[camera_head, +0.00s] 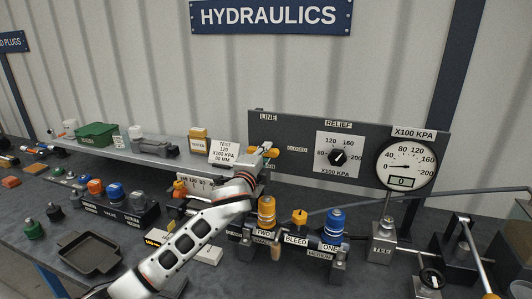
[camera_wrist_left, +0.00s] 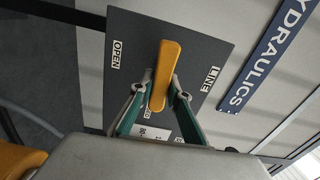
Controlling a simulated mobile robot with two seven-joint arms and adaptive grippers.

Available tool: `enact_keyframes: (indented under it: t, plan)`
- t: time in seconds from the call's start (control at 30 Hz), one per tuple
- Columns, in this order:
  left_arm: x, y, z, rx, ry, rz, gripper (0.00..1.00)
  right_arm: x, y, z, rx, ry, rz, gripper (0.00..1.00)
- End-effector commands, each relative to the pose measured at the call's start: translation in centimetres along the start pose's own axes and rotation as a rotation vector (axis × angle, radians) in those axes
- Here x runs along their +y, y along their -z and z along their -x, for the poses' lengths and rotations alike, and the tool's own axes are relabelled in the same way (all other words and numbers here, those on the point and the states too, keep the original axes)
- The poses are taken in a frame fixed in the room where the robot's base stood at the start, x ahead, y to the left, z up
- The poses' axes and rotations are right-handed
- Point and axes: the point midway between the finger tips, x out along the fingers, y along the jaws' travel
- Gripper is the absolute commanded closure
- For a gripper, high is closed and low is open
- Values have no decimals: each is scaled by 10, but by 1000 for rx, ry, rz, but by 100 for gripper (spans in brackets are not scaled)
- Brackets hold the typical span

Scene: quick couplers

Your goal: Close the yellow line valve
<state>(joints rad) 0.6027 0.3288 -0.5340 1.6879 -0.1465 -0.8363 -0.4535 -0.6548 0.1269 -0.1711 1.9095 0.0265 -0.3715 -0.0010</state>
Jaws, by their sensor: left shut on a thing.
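The yellow line valve lever (camera_wrist_left: 165,75) stands out from the dark panel (camera_wrist_left: 195,35) in the left wrist view. An OPEN label (camera_wrist_left: 117,55) is to its left and a LINE label (camera_wrist_left: 210,78) to its right. My left gripper (camera_wrist_left: 158,98) is shut on the lever, with a teal finger on each side of its near end. In the head view my left gripper (camera_head: 262,155) is at the left part of the panel, the yellow lever (camera_head: 272,152) showing beside it. A CLOSED label (camera_head: 297,148) is right of the lever. My right gripper is not in view.
The relief knob (camera_head: 338,157) and a round gauge (camera_head: 405,165) with a 0 display are right of the valve. Orange and blue couplers (camera_head: 334,224) stand below the panel. A shelf (camera_head: 130,147) with a green bin (camera_head: 97,134) is at left. A black tray (camera_head: 88,252) lies in front.

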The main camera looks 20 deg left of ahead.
Motion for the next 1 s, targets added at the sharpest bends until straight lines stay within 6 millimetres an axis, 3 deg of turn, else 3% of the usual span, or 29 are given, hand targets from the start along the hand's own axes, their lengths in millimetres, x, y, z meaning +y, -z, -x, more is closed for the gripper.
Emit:
enact_keyframes:
  t: [0.7, 0.73, 0.8, 1.0]
  plan:
    - [1, -1, 0, -2, -1, -77, 100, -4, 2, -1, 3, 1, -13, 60]
    - [1, -1, 0, -2, -1, -77, 78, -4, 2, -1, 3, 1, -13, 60]
    - [1, -1, 0, -2, -1, -76, 66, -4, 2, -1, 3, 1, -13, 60]
    - [1, 0, 0, -1, 0, -74, 66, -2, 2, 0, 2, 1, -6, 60]
